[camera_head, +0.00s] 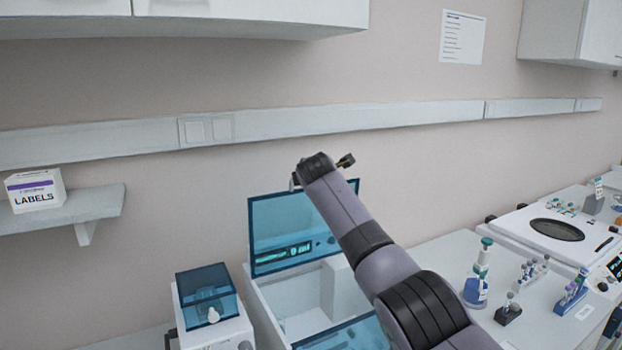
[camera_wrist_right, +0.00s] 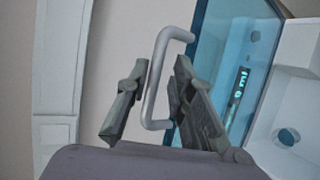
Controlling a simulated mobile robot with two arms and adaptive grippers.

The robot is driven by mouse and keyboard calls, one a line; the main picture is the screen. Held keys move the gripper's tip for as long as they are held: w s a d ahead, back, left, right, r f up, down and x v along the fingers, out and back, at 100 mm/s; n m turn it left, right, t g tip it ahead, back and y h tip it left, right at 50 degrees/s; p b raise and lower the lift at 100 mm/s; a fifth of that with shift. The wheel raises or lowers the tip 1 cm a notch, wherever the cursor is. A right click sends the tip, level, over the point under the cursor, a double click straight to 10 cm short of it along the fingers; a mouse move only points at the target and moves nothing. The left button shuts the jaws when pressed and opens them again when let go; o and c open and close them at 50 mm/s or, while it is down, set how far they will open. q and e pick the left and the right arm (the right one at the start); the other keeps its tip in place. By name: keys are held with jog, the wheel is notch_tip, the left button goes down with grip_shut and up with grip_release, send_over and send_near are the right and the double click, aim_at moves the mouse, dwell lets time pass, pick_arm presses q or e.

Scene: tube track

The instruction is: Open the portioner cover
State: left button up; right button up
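The portioner's blue see-through cover (camera_head: 285,235) stands raised, close to upright, at the back of its white open box (camera_head: 265,300) in the head view. In the right wrist view the cover (camera_wrist_right: 235,60) carries a grey bar handle (camera_wrist_right: 151,95). My right gripper (camera_wrist_right: 160,82) is open, with one finger on each side of the handle. Gaps show between the fingers and the bar, so I see no firm grip. In the head view my right arm crosses in front of the cover, and the fingers are mostly hidden behind the wrist. My left gripper is out of view.
A smaller device with a blue lid (camera_head: 207,290) stands left of the portioner. A labels box (camera_head: 34,190) sits on a wall shelf. Tube holders (camera_head: 508,312) and a white machine with a dark round opening (camera_head: 557,230) stand on the right. The wall is close behind the cover.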

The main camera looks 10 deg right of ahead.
jog(key=shift+o, duration=0.5)
jog(key=shift+s, duration=0.1)
jog(key=v, duration=1.2)
